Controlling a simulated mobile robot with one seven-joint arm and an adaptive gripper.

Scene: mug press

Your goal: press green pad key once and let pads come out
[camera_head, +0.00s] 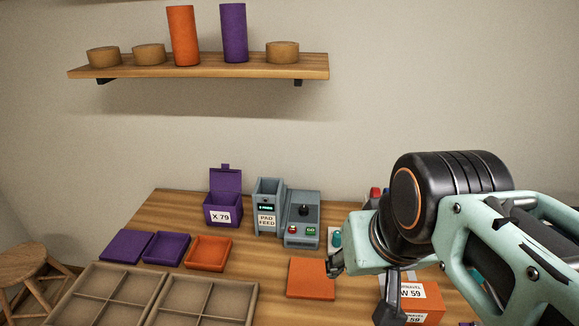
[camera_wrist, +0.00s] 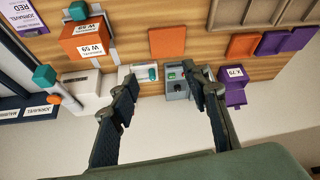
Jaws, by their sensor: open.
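The grey pad feed (camera_head: 266,208) stands on the table with a small green display and a "PAD FEED" label. Joined to its right is a grey control box (camera_head: 304,214) with a black knob, a red key (camera_head: 292,229) and a green key (camera_head: 311,231). In the wrist view, turned upside down, the green key (camera_wrist: 172,75) shows between my fingers, and the right finger partly covers the feed. My gripper (camera_head: 360,292) is open and empty, in front and right of the control box; in the wrist view its fingers (camera_wrist: 164,82) are spread wide.
A purple X 79 box (camera_head: 222,207) stands left of the feed. A flat orange square (camera_head: 311,279) lies in front of the control box. Purple and orange trays (camera_head: 208,252) and divided trays (camera_head: 108,300) fill the left. An orange W 59 box (camera_wrist: 88,42) is near my gripper.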

